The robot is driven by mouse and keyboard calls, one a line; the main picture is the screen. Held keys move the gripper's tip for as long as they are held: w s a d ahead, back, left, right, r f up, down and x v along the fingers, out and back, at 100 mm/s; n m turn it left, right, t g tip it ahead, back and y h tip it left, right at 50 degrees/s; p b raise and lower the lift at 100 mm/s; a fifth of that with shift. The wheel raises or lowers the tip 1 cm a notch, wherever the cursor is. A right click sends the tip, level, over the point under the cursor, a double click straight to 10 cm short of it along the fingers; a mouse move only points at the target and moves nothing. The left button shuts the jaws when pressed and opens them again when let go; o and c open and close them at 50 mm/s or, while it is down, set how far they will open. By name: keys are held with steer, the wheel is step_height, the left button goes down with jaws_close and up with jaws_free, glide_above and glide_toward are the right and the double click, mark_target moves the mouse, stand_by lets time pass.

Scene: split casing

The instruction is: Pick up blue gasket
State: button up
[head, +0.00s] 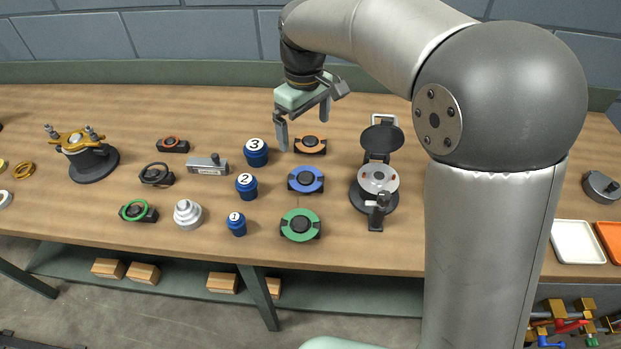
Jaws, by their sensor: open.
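The blue gasket (293,182) is a blue ring lying around a black holder on the wooden bench, near the middle of the head view. My gripper (303,128) hangs above the bench, behind the blue gasket, with its two fingers apart and nothing between them. Its fingertips are over the area around the orange gasket (310,138), apart from the blue one. A green gasket (288,227) lies on a similar black holder in front of the blue gasket. The blue gasket is fully visible.
Blue numbered pots (246,186) stand just left of the gaskets. An open round casing (376,180) with a raised black lid stands to the right. My arm covers the bench beyond it. A grey block (207,166) and stepped grey part (187,214) lie further left.

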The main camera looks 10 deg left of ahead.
glide_above(306, 177)
step_height(306, 177, down, 9)
steer(key=shift+w+a+r+p, duration=0.1)
steer(key=shift+w+p, duration=0.05)
steer(key=shift+p, duration=0.3)
step_height(306, 177, down, 5)
steer(key=shift+r+p, duration=0.1)
steer(key=shift+p, duration=0.55)
steer(key=shift+f, duration=0.35)
steer(key=shift+f, duration=0.25)
steer(key=c, duration=1)
